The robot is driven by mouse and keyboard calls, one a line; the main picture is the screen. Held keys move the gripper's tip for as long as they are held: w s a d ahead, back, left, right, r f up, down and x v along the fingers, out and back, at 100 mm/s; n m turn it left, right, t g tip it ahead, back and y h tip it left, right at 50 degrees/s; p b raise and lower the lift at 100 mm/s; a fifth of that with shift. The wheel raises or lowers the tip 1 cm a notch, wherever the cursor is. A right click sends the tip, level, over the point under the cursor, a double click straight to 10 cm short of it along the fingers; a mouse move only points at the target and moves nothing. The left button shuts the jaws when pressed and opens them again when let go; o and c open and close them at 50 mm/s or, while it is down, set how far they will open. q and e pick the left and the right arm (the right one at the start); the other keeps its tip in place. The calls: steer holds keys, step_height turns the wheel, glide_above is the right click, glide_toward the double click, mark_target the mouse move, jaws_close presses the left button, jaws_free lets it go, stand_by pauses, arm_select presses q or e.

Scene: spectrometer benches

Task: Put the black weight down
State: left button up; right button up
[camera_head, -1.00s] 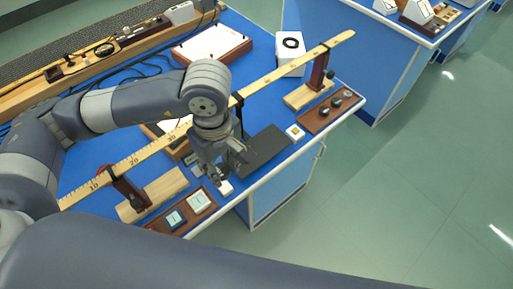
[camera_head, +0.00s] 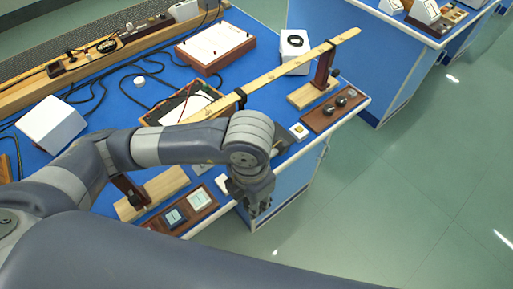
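My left gripper (camera_head: 257,207) points down at the table's front edge, right of the left brown tray. Its fingers are small and dark, so I cannot tell whether they are open or shut, or whether a black weight is between them. My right gripper is not in view.
The left brown tray (camera_head: 182,227) holds two square pieces (camera_head: 199,199). A small white block (camera_head: 222,183) lies beside it. A white square piece (camera_head: 299,131) lies left of the weights. A white box (camera_head: 295,50) stands behind the beam. The floor lies beyond the front edge.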

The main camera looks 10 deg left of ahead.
arm_select(q)
steer(key=w+a+p, duration=0.1)
steer(key=w+a, duration=0.1)
steer(key=w, duration=0.2)
steer(key=w+a+p, duration=0.1)
steer(key=w+p, duration=0.1)
steer(key=w, duration=0.3)
steer(key=w+a+f+p, duration=0.1)
steer(key=w+a, duration=0.1)
steer(key=w, duration=0.3)
steer(key=shift+a, duration=0.35)
steer(key=shift+w+a+f, duration=0.1)
steer(key=shift+w+f, duration=0.05)
step_height(320, 180, down, 3)
steer(key=shift+p, duration=1)
steer(key=shift+f, duration=0.25)
steer(key=shift+f, duration=0.1)
